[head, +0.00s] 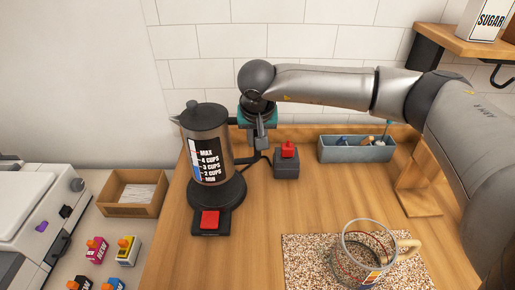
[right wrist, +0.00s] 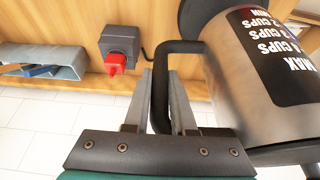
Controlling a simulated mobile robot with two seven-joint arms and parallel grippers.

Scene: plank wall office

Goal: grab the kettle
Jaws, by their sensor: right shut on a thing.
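The kettle (head: 208,140) is a grey metal jug with a black lid and a cup scale on its side. It is upright at its round black base (head: 217,194), which has a red switch (head: 210,219) in front; I cannot tell whether a small gap lies between them. My right gripper (head: 258,134) reaches the kettle's right side from behind. In the right wrist view its fingers (right wrist: 166,105) are shut on the black handle (right wrist: 160,82), beside the kettle body (right wrist: 250,85). My left gripper is not in view.
A grey box with a red switch (head: 287,160) stands right of the kettle, with a cable beside it. Farther right are a grey tray (head: 357,152) and a shelf (head: 462,42). A glass jug (head: 360,262) stands on a speckled board (head: 305,262) in front.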

